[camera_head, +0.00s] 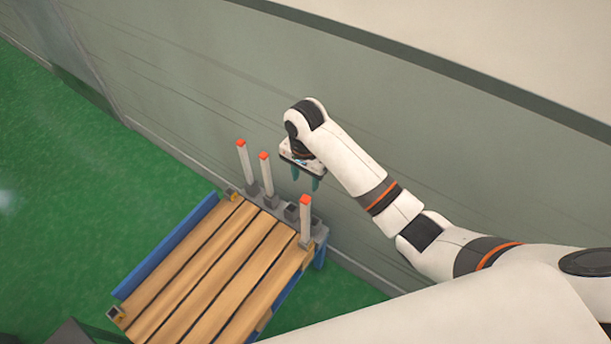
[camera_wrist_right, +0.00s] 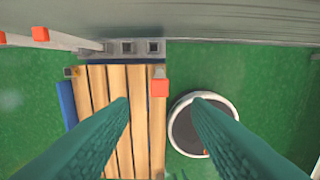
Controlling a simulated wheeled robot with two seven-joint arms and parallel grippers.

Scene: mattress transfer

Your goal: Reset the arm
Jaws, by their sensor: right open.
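My right gripper (camera_head: 307,181) hangs from the white right arm in the head view, above the far end of a wooden slatted stand. Its two teal fingers are apart with nothing between them. In the right wrist view the fingers (camera_wrist_right: 160,115) reach in from the bottom, spread wide, over the slats and a round bin. My left gripper is not in the head view.
The slatted stand (camera_head: 213,265) has a blue side rail (camera_head: 165,247) and several white posts with red tops, one (camera_head: 305,218) close below the gripper. A grey wall (camera_head: 200,90) runs behind. A white-rimmed round bin (camera_wrist_right: 232,102) stands on green floor.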

